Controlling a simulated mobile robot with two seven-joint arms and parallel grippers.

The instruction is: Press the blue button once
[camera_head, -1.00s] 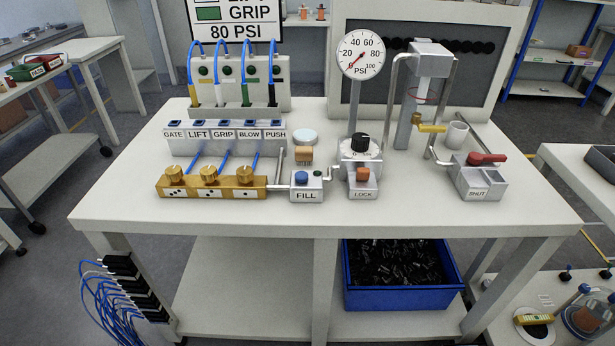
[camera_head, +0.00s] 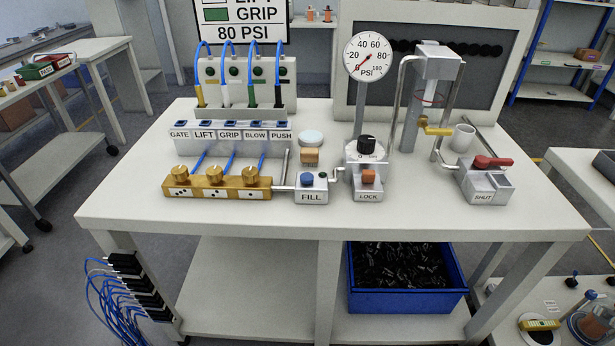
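The blue button (camera_head: 307,179) sits on top of the small grey block labelled FILL (camera_head: 311,196), near the front middle of the white table. A small dark green round spot is on the same block, to the right of the button. Neither of my grippers shows in the head view, so nothing is seen touching the button.
Right of FILL stand the LOCK block (camera_head: 368,191) with an orange button and the PSI gauge (camera_head: 367,56). The brass valve block (camera_head: 217,187) is to the left. A red-handled SHUT block (camera_head: 485,182) is at the right. The table's front strip is clear.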

